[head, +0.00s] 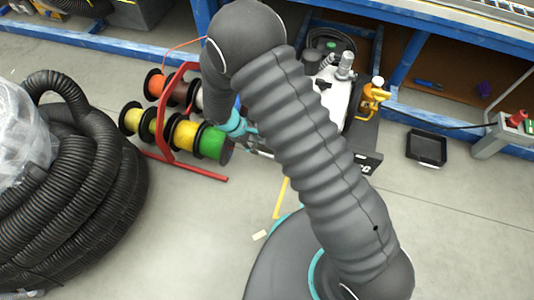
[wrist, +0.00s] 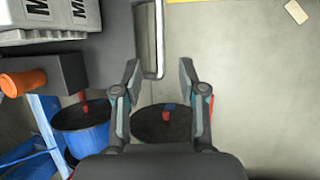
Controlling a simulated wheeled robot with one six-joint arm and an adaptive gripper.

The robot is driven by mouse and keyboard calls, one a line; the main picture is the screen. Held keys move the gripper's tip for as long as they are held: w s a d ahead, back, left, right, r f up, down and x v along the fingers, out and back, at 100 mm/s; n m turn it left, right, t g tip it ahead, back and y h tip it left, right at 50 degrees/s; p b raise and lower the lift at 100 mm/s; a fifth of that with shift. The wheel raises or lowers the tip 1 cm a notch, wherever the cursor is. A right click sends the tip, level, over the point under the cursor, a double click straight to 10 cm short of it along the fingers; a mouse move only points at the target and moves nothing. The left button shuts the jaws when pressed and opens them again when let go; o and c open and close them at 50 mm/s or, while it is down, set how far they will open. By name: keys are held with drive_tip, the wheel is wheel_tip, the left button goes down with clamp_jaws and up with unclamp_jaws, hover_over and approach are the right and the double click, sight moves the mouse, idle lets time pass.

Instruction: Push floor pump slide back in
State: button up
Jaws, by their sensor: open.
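The floor pump (head: 335,85), a white and black unit, stands on the floor at the blue bench, partly hidden behind my arm. In the wrist view its lettered grey housing (wrist: 45,18) seems to show at the top left. A narrow U-shaped metal bar (wrist: 160,40), probably the slide's handle, comes down from the top edge of the wrist view. My gripper (wrist: 159,72) is open, with the bar's closed end between its fingertips. I cannot tell whether they touch. In the head view my gripper (head: 250,135) is partly hidden beside the pump.
A red rack (head: 178,165) of coloured cable spools stands just left of my gripper; a dark spool (wrist: 155,125) lies beneath it in the wrist view. A thick black hose coil (head: 85,190) is at left. A black tray (head: 427,148) lies at right. Floor is clear in front.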

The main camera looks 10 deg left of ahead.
sight(267, 156)
drive_tip(key=b+x, duration=0.1)
drive_tip(key=x, duration=0.8)
drive_tip(key=shift+d+f, duration=0.2)
drive_tip(key=shift+f, duration=0.1)
clamp_jaws()
